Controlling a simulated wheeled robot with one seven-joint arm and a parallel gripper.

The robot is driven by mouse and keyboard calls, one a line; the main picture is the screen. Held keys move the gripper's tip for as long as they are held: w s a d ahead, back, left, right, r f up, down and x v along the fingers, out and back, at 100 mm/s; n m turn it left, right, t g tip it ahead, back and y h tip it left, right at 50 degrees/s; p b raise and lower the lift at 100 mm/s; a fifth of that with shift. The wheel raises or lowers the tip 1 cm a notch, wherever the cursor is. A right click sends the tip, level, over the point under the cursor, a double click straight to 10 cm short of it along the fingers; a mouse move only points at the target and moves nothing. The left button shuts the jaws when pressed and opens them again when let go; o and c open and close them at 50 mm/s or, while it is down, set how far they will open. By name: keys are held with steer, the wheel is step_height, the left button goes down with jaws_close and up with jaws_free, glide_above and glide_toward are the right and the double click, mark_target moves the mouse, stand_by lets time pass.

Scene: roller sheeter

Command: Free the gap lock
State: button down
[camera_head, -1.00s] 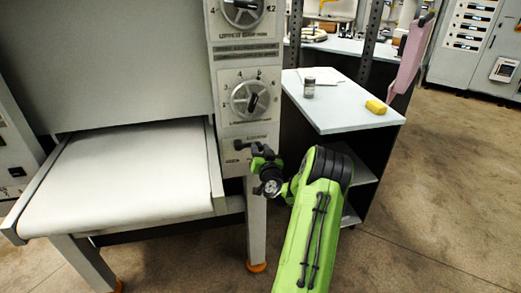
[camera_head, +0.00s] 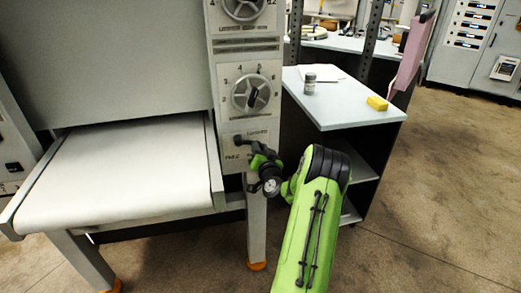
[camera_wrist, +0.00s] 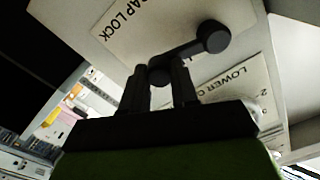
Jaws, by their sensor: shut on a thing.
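The gap lock is a dark lever with a round end (camera_head: 238,141) on the lower part of the machine's front panel, below the dials. In the wrist view the lever (camera_wrist: 192,48) runs slantwise from its round end at upper right down to my fingers, beside a plate lettered "GAP LOCK" (camera_wrist: 123,18). My gripper (camera_wrist: 160,78) is shut on the lever's end nearer the camera. In the head view my gripper (camera_head: 257,152) is at the lever's right side, and my fingers partly hide that end.
A dial (camera_head: 252,93) sits just above the lever. The white belt table (camera_head: 120,170) juts out to the left. Floor is clear at right.

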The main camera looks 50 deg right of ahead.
steer(key=shift+w+a+f+m+b, duration=0.35)
steer(key=shift+f+m, duration=0.4)
steer(key=shift+m, duration=0.8)
steer(key=shift+w+a+f+m+b, duration=0.4)
steer(key=shift+f+m, duration=0.35)
steer(key=shift+m, duration=0.85)
steer(key=shift+w+a+f+m+b, duration=0.2)
steer(key=shift+a+f+m, duration=0.4)
steer(key=shift+m, duration=0.95)
steer(key=shift+d+f, duration=0.15)
steer(key=shift+f, duration=0.05)
steer(key=c, duration=0.9)
jaws_free()
steer(key=shift+o, duration=0.2)
